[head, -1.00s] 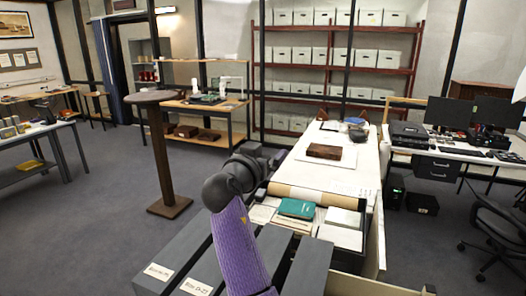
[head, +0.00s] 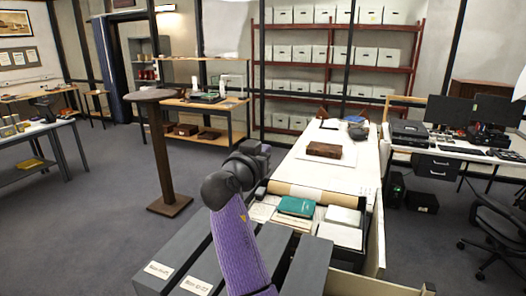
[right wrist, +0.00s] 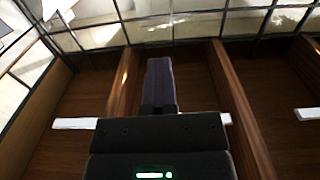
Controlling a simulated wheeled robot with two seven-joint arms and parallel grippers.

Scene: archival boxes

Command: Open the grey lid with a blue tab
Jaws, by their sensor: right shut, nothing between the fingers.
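Several long dark grey boxes lie side by side at the bottom of the head view; a white label shows on one box (head: 178,262) and another on its neighbour (head: 222,270). I cannot make out a blue tab on any grey lid. My right arm, in a purple sleeve, reaches over the boxes. My right gripper (head: 264,151) is beyond them, beside the near end of the long white table. In the right wrist view its dark purple fingers (right wrist: 160,85) are together and empty, in front of brown wooden partitions. My left gripper is not in view.
A brown pedestal stand (head: 160,150) stands to the left. Shelves of white boxes (head: 335,55) line the back wall. Open floor lies at the left.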

